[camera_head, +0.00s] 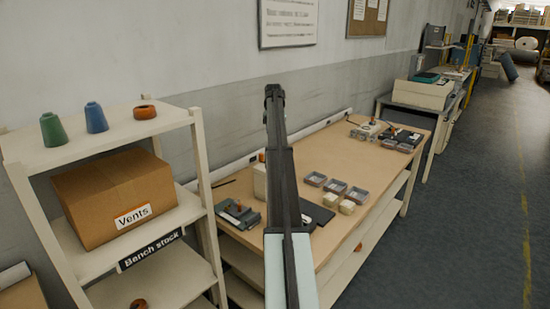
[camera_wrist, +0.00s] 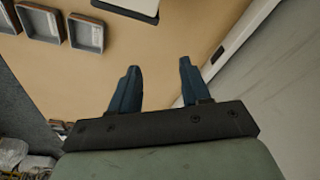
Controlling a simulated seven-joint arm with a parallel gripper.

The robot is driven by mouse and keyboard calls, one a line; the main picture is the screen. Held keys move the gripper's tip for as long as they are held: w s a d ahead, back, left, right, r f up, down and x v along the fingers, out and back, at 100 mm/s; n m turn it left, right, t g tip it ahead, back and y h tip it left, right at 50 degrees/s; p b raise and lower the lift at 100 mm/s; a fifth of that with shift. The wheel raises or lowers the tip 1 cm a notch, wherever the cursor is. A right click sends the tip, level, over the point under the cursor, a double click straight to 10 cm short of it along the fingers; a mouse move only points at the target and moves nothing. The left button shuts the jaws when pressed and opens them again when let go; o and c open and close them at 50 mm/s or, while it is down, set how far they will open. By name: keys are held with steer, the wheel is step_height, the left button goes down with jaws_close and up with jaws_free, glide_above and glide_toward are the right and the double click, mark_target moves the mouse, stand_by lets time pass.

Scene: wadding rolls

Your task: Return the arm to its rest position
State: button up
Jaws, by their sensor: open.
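My gripper (camera_wrist: 160,82) shows in the wrist view with its two blue fingers apart and nothing between them. Behind the fingers in that view is the tan bench top. In the head view my arm reaches up the middle of the picture, raised in front of the wooden workbench (camera_head: 340,165). The arm's far end (camera_head: 274,95) stands against the grey wall, and its fingers are too small to make out there. The arm hides part of the bench and what lies behind it.
A shelf on the left holds a cardboard box marked Vents (camera_head: 115,195), a green cone (camera_head: 52,130), a blue cone (camera_head: 95,118) and an orange ring (camera_head: 145,112). Small grey trays (camera_head: 335,186) and pale blocks (camera_head: 347,207) lie on the bench. Open floor (camera_head: 470,230) lies to the right.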

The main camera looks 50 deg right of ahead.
steer(key=shift+r, duration=0.3)
stand_by(0.4)
